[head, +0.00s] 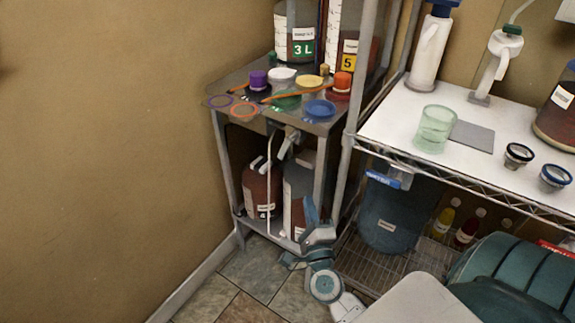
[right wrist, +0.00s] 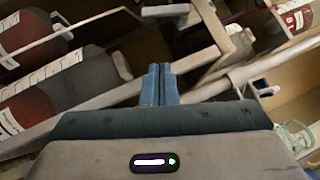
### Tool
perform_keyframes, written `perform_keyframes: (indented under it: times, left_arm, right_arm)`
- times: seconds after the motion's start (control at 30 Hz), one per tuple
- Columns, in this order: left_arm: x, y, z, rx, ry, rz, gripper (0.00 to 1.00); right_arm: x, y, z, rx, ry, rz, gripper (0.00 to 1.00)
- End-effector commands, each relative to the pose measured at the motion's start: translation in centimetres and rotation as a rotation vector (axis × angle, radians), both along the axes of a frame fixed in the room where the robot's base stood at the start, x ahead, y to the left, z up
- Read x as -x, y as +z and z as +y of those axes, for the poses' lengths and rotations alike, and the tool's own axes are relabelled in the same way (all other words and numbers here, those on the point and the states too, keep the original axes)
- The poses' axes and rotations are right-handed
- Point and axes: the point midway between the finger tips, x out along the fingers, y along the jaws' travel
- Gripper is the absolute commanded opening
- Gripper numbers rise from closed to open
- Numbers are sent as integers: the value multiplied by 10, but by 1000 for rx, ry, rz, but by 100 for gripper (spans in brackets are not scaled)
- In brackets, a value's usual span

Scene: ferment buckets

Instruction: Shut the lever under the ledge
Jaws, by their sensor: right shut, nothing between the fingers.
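The ledge (head: 233,86) is the dark metal top of a narrow stand against the wall. Under its front edge hangs a pale tap with a lever (head: 287,146), slanting downward. A thin white tube hangs beside it. My right gripper (head: 311,208) is low in front of the stand, below the lever and apart from it. Its blue fingers are shut and empty; they show together in the right wrist view (right wrist: 160,84). In that view I cannot tell the lever surely from the pale frame parts. My left gripper is not in view.
Large dark-red bottles (head: 257,190) stand on the stand's lower shelf behind my gripper. Caps, rings and jars crowd the ledge. A stand post (head: 352,125) and a wire rack with a blue bucket (head: 398,215) are close on the right. Floor at left is clear.

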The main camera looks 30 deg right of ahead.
Motion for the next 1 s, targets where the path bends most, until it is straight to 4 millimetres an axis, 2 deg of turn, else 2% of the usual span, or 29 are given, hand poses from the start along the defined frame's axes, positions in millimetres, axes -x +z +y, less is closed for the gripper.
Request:
perform_keyframes:
  times: [0.1,0.23,0.6,0.8,1.0]
  left_arm:
    - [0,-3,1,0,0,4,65]
    - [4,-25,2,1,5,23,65]
    - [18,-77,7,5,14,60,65]
    - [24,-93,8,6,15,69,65]
    - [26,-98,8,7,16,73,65]
  right_arm:
    - [-7,4,-3,1,0,-2,0]
    - [-24,10,-11,3,2,-3,0]
    - [-93,28,-41,3,0,-1,0]
    - [-116,36,-28,0,0,0,0]
    - [-123,38,-25,2,0,1,0]
